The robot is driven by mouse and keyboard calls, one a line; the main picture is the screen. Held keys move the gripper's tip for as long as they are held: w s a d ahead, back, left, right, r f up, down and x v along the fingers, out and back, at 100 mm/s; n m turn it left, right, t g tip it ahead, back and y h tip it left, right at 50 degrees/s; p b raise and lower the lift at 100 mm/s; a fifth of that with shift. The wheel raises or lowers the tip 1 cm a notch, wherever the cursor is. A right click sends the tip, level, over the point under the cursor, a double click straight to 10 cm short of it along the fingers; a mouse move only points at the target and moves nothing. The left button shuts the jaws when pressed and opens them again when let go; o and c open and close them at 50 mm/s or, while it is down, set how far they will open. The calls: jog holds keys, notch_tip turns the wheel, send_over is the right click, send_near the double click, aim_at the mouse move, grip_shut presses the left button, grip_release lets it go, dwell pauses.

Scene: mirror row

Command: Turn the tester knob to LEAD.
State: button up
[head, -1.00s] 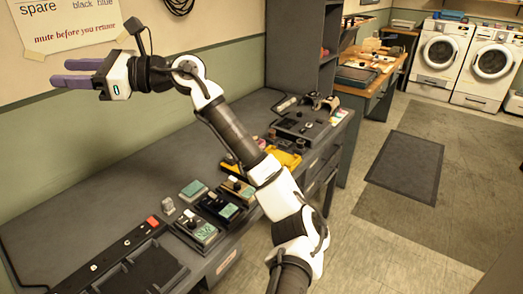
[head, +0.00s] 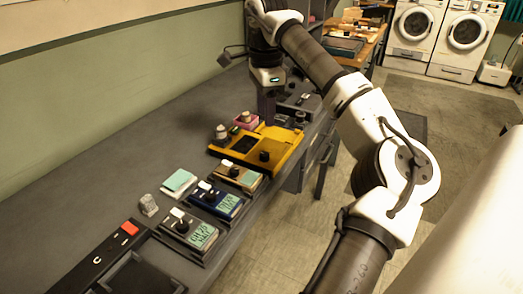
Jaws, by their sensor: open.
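A yellow device (head: 284,143) lies on the grey bench in the head view, with a dark panel and a black knob (head: 264,156) near its front edge. I cannot read its markings, so I cannot tell whether it is the tester or where the knob points. My gripper (head: 267,112) points down just beyond the yellow device, beside a small pink box (head: 246,121). Its purple-grey fingers are seen edge-on and hold nothing that I can see. Their tips are partly hidden, and I cannot tell whether they touch anything.
Small pedal-like boxes with knobs, blue (head: 217,202), grey (head: 189,234) and tan (head: 238,176), stand in a row nearer me. A metal knob piece (head: 221,134) stands left of the yellow device. A dark console (head: 300,107) lies beyond my gripper.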

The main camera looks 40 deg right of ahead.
aim_at(265, 154)
notch_tip(265, 154, down, 12)
jog(key=shift+r, duration=0.15)
jog(key=shift+c, duration=0.3)
grip_shut()
